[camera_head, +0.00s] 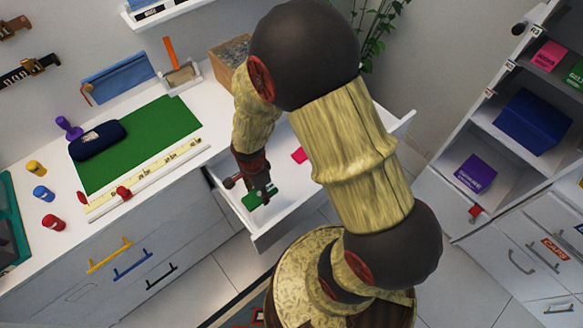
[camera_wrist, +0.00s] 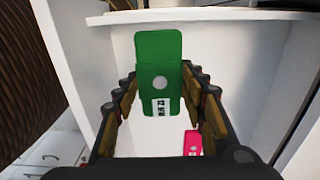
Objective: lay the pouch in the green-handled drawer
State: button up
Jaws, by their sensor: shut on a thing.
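A green pouch (camera_wrist: 158,58) with a flap, a round snap and a white label is between the fingers of my gripper (camera_wrist: 163,108), which is shut on it. In the head view, my gripper (camera_head: 261,194) reaches down inside the open white drawer (camera_head: 291,212), with the green pouch (camera_head: 251,201) at its fingertips. I cannot tell whether the pouch touches the drawer floor. The handle of this open drawer does not show, so its colour is hidden.
A pink tagged item (camera_head: 299,155) lies in the same drawer; it also shows in the wrist view (camera_wrist: 192,143). Closed drawers with yellow (camera_head: 110,256), blue (camera_head: 133,265) and black handles are on the left. A navy case (camera_head: 97,140) and green mat (camera_head: 150,140) are on the counter.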

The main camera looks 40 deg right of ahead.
jog(key=w+d+f+b, duration=0.2)
jog(key=d+f, duration=0.2)
jog(key=d, duration=0.4)
jog(key=b, duration=0.2)
send_over(284, 188)
jog(key=f, duration=0.4)
jog(key=shift+a+f, duration=0.2)
jog(key=shift+a, duration=0.05)
jog(key=shift+d+f, duration=0.15)
jog(key=shift+f, duration=0.1)
notch_tip(284, 188, down, 4)
jog(key=shift+d+r+b, duration=0.15)
jog(key=shift+r+b, duration=0.1)
jog(key=shift+b, duration=0.7)
jog(key=shift+r, duration=0.1)
jog(key=o, duration=1.2)
